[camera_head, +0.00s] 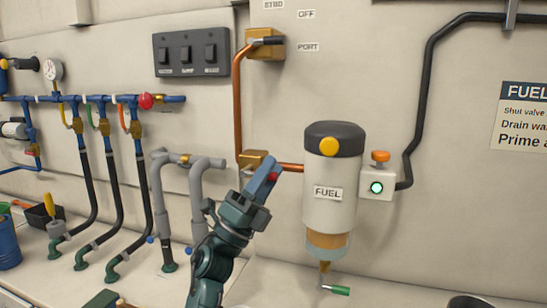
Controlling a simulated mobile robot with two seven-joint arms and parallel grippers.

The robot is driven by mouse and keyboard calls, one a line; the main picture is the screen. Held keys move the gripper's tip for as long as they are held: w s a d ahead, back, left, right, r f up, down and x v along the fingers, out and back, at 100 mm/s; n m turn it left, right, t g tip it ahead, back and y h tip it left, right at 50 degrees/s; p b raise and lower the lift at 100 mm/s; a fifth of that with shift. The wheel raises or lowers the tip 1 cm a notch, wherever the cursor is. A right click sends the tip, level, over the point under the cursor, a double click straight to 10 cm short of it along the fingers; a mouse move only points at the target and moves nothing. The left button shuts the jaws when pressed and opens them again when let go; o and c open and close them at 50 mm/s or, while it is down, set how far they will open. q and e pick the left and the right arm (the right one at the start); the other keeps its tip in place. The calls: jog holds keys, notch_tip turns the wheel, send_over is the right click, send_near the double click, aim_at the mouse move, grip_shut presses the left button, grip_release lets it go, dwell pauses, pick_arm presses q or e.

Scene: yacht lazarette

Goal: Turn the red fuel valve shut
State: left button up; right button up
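The brass fuel valve (253,160) sits on the wall where the copper pipe turns right toward the fuel filter. A small red part, likely its handle (273,176), shows at my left gripper's fingers, which hide most of it. My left gripper (264,178) has blue fingertips and is right at the valve, reaching up from below. I cannot tell whether its fingers are closed on the red part or only beside it. My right gripper is not in view.
The white fuel filter (329,192) with a green-handled drain (337,290) stands right of the valve. A switch box with a green light (376,188) is beside it. Grey pipes (205,185) are close on the left.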

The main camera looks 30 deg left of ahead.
pick_arm(q)
jog(key=shift+x, duration=0.9)
jog(key=shift+c, duration=0.3)
grip_shut()
